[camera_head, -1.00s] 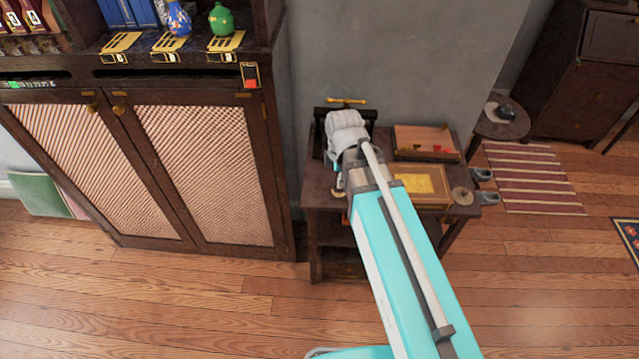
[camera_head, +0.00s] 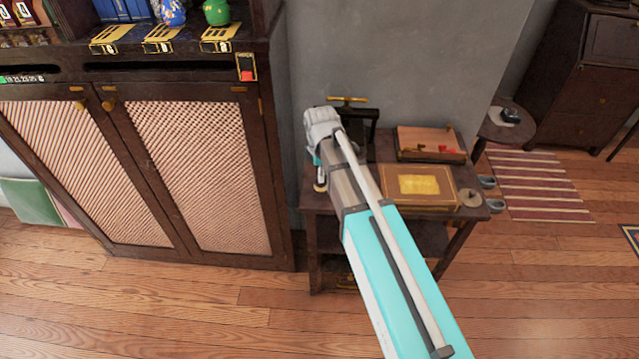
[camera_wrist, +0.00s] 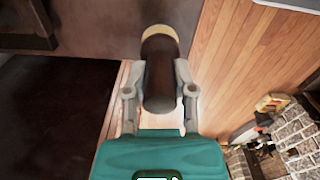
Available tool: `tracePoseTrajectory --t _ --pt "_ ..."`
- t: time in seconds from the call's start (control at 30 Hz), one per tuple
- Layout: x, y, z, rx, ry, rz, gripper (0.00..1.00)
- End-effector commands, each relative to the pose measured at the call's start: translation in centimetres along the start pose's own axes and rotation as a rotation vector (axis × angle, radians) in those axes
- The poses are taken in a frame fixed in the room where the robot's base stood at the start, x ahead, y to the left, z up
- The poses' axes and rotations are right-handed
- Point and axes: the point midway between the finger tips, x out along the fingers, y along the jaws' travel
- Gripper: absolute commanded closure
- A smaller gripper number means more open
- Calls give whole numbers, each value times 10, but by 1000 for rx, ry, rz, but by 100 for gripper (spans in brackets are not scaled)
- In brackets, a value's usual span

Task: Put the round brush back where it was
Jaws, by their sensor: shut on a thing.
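The round brush is a dark brown cylinder with a pale tan end. In the wrist view the brush (camera_wrist: 160,75) sits between the two grey fingers of my gripper (camera_wrist: 158,82), which is shut on it. In the head view the brush's tan end (camera_head: 320,187) shows below my gripper (camera_head: 319,168), over the left front part of the small dark side table (camera_head: 310,198). The rest of the brush is mostly hidden there by my wrist. I cannot tell whether it touches the tabletop.
A black stand with a brass bar (camera_head: 347,99) stands at the table's back left. A tall cabinet (camera_head: 190,170) stands to the left.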

Motion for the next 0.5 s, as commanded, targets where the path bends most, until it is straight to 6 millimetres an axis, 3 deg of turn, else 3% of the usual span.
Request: tracePoseTrajectory --t 0.5 --pt "9 6 -3 -1 0 0 100"
